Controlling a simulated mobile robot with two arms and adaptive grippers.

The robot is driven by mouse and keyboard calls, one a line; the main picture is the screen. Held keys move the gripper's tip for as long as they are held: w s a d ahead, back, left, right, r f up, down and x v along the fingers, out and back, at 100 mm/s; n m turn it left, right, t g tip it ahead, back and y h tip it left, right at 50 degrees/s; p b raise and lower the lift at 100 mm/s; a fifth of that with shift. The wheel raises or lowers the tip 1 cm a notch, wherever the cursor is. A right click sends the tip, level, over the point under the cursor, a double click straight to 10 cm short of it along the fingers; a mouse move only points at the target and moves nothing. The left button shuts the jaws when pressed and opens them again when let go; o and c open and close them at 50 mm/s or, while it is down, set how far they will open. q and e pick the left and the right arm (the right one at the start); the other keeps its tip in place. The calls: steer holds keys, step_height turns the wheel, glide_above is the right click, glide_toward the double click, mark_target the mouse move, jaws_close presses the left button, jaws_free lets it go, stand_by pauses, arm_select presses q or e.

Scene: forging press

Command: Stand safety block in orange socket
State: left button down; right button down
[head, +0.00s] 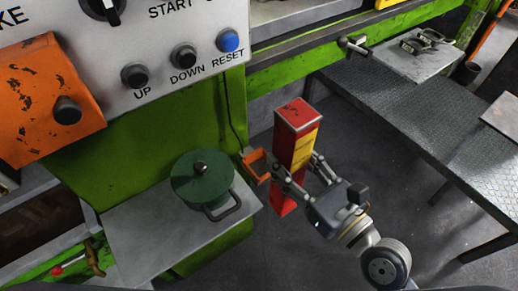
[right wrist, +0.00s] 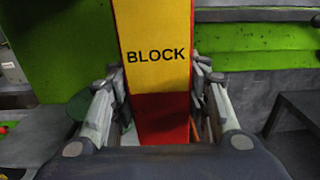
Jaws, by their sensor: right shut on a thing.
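The safety block (head: 296,140) is a tall red post with a yellow label. It stands roughly upright in the head view, and the label reads BLOCK in the right wrist view (right wrist: 157,55). My right gripper (head: 297,169) is shut on it, one finger on each side, around its middle to lower part. The orange socket (head: 256,163) is an open orange frame at the green press side, just left of the block. The block appears beside it, not in it; the gap in depth is hard to tell. My left gripper is not in view.
A green lidded pot (head: 202,178) with a handle sits on a grey shelf (head: 135,225) left of the block. A control panel (head: 150,45) hangs above left. A dark metal table (head: 440,110) stands at the right. Grey floor lies between.

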steer(key=w+a+f+p, duration=0.1)
steer(key=w+a+f, duration=0.1)
steer(key=w, duration=0.5)
steer(key=w+a+f+p, duration=0.1)
steer(key=w+a+f, duration=0.1)
steer(key=w, duration=0.5)
steer(key=shift+w+a+f, duration=0.25)
steer(key=shift+a+f, duration=0.05)
steer(key=shift+a, duration=0.5)
steer(key=shift+f, duration=0.1)
steer(key=c, duration=1)
jaws_free()
steer(key=shift+s+f, duration=0.1)
steer(key=shift+f, duration=0.1)
steer(key=shift+o, duration=0.6)
